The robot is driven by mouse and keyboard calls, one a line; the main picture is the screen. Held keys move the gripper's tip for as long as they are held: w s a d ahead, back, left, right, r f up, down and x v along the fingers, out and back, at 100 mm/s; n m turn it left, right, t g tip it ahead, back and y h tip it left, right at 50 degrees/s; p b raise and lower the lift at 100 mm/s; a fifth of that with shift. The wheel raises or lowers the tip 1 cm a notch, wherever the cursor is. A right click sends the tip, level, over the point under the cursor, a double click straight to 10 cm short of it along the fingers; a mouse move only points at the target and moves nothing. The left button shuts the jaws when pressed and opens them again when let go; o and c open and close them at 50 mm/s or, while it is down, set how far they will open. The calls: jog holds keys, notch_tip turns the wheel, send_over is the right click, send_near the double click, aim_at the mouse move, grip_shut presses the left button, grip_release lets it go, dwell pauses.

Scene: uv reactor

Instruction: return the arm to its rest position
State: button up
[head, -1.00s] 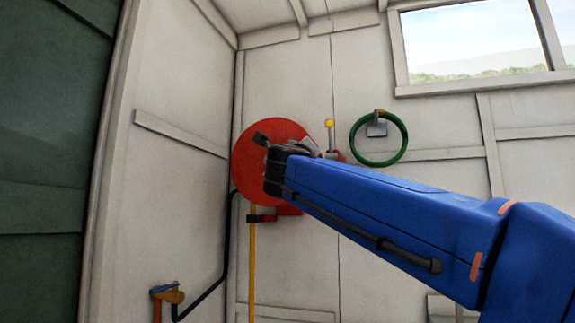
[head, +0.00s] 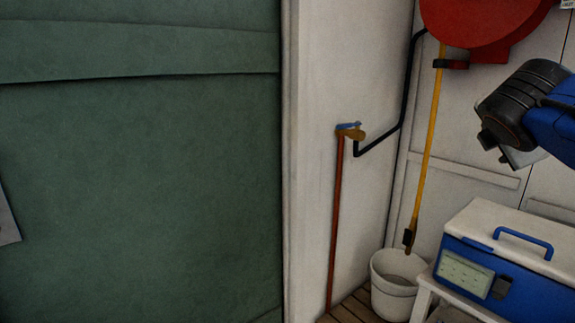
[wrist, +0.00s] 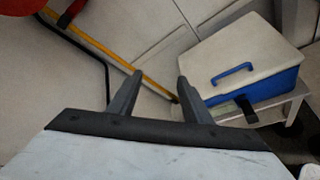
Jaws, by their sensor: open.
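My gripper (wrist: 157,92) shows in the wrist view with its two dark fingers apart and nothing between them. It points down toward the wall, the yellow pole and the blue and white box. In the head view my blue arm comes in from the right edge. Its dark wrist end hangs in the air above the box and below the red disc; the fingers are not clear there.
A blue box with a white lid (head: 525,238) sits on a white stool (head: 426,290). A white bucket (head: 392,292) stands beside it. A red disc (head: 480,18), yellow pole (head: 428,150) and brass tap (head: 352,133) are on the walls. A green panel (head: 140,180) fills the left.

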jog(key=s+a+f+m+g+y, duration=0.2)
jog(key=s+a+f+m, duration=0.2)
jog(key=f, duration=0.7)
jog(key=s+a+f+m+g+y, duration=0.2)
jog(key=s+a+f+m, duration=0.3)
jog(key=f, duration=0.6)
jog(key=s+a+f+m+g+y, duration=0.2)
jog(key=s+a+f+m+y, duration=0.2)
jog(key=s+f+m, duration=0.4)
notch_tip(320, 180, down, 4)
jog(key=shift+a+r+m, duration=0.25)
jog(key=shift+a+m, duration=0.35)
jog(key=shift+m, duration=0.1)
